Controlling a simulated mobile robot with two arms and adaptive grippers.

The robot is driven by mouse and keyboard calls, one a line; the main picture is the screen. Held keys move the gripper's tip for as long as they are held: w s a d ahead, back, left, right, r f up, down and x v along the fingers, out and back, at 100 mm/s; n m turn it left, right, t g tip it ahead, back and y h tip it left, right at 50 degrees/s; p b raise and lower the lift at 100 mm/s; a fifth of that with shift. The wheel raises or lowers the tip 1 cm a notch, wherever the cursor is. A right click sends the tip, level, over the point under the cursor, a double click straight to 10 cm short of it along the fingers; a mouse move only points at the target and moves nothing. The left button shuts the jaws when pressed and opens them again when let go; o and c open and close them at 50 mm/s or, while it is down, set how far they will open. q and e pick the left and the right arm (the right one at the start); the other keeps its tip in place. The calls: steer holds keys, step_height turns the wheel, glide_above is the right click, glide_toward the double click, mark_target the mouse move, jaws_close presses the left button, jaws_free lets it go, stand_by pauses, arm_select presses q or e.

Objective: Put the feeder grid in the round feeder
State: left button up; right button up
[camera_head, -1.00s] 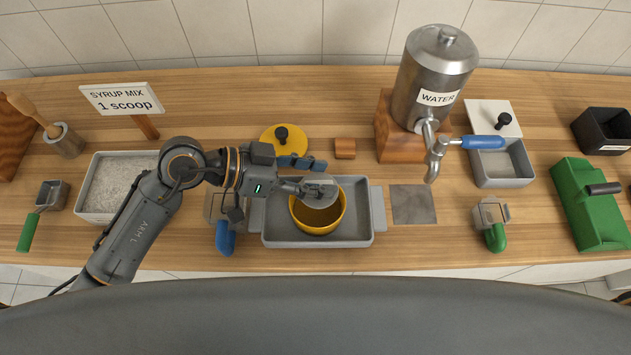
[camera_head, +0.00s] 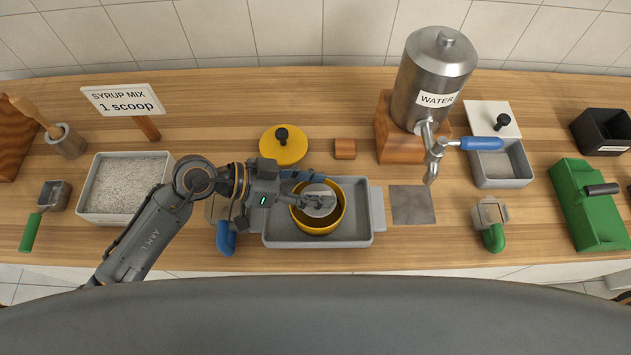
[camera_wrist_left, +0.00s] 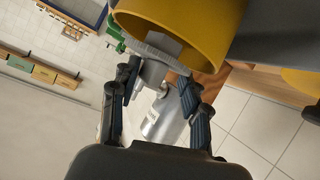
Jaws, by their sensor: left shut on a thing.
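The feeder grid (camera_head: 322,207) is a pale grey disc in the jaws of my left gripper (camera_head: 316,199), which is shut on it. The round feeder (camera_head: 340,222) is a yellow open pot. In the head view the grid lies within the outline of the feeder's mouth, towards its far side, with the dark inside showing below it. I cannot tell whether it touches the feeder. In the left wrist view the fingers (camera_wrist_left: 158,76) hold the grid (camera_wrist_left: 150,52) at the yellow feeder's (camera_wrist_left: 195,22) rim. My right gripper is not in view.
The feeder stands in a grey tray (camera_head: 285,238). A yellow lid (camera_head: 284,153) with a black knob lies behind it. A blue-handled tool (camera_head: 225,238) is left of the tray. The water dispenser (camera_head: 432,80) stands back right. A dark square mat (camera_head: 413,204) lies right of the tray.

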arm_select(q)
steer(key=o, duration=1)
steer(key=shift+o, duration=0.2)
steer(key=shift+r+b, duration=0.45)
steer(key=shift+r, duration=0.1)
steer(key=v, duration=1.2)
steer(key=shift+b, duration=0.45)
